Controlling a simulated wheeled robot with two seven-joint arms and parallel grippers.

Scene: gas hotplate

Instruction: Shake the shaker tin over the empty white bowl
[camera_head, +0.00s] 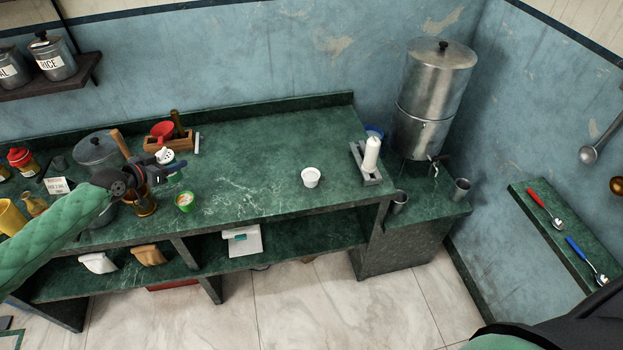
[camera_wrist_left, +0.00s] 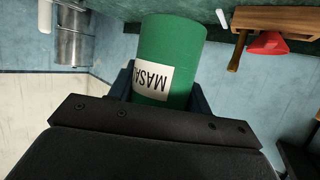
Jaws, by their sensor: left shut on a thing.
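My left gripper (camera_head: 158,178) reaches in from the left over the green counter and is shut on the shaker tin. The tin's white top (camera_head: 164,155) shows beside the fingers in the head view. In the left wrist view the green tin (camera_wrist_left: 185,50) fills the space between the fingers, with a white label reading "MASA" upside down. The fingertips are mostly hidden behind the tin. The white bowl (camera_head: 311,177) stands on the counter well to the right of the tin, apart from it, and looks empty. My right gripper is out of view.
A small green-rimmed cup (camera_head: 185,202) with contents stands near the gripper. The counter between tin and bowl is clear.

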